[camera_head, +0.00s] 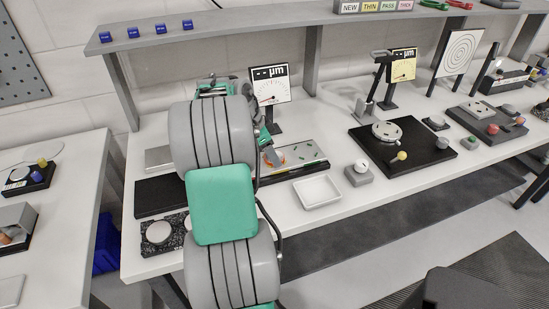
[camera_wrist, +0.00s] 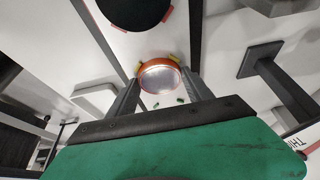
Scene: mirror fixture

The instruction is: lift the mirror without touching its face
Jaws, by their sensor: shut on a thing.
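The mirror (camera_wrist: 160,77) is a round, shiny grey disc with an orange rim, between my fingers in the wrist view. My gripper (camera_wrist: 158,68) is shut on it, with one finger at each side of the rim and small yellow patches at the contact places. The fingers seem to stay at the edge, off the face, though the exact contact is too small to tell. In the head view a bit of the orange rim (camera_head: 271,159) shows beside my arm, over a pale plate (camera_head: 301,154) with green marks. My arm hides most of the gripper there.
A white tray (camera_head: 318,192) and a grey block with a white knob (camera_head: 361,171) stand to the right. A black board (camera_head: 428,155) with a round fixture lies further right. A dial stand (camera_head: 271,86) marked µm stands behind. A granite block (camera_head: 163,233) lies front left.

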